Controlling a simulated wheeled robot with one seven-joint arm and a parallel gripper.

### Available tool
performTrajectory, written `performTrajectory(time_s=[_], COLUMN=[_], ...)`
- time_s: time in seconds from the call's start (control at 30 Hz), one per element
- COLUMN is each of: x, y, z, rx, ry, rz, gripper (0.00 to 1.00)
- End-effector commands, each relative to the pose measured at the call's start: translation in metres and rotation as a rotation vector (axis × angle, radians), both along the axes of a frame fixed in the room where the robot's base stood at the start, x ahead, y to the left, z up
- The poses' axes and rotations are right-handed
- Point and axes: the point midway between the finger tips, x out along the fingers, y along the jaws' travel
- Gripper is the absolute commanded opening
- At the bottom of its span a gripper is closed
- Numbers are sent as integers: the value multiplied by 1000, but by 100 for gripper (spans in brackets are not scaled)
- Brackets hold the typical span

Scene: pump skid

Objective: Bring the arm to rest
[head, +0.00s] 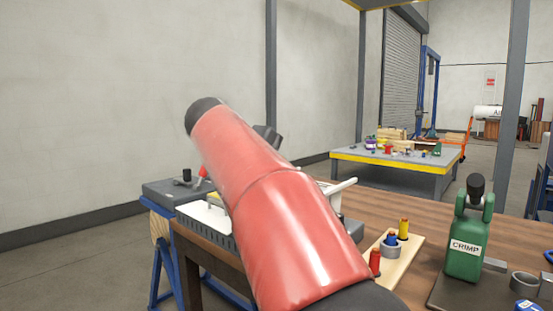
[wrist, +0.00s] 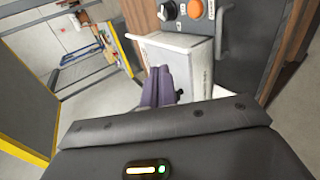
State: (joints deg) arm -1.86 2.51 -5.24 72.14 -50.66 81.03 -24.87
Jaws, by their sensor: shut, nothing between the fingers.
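My red arm (head: 275,205) rises across the middle of the head view, bent, with a dark cap at its upper end. It hides much of what lies behind it. My gripper (wrist: 158,84) shows in the wrist view as two purple fingers, closed together and empty. A white box-like thing (wrist: 205,60) lies just beyond the fingers. I cannot tell whether they touch it. In the head view my gripper is hidden behind the arm.
A grey panel (wrist: 245,45) with a black knob and orange button is near my gripper. A yellow-edged table (head: 395,163) stands farther back.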

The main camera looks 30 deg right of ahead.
Motion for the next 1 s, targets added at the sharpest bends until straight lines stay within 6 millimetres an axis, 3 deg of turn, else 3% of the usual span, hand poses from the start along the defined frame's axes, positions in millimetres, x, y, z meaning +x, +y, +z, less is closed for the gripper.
performTrajectory(time_s=[0.1, 0.27, 0.57, 0.67, 0.77, 1.0], x=[-1, -2, -6, -18, -39, -112], y=[3, 6, 9, 19, 38, 104], z=[17, 29, 25, 6, -29, -140], rx=[1, 0, 24, 92, 212, 572], ry=[-2, -1, -5, -25, -56, -156], rz=[0, -1, 13, 46, 89, 118], gripper=[0, 0, 0, 0, 0, 0])
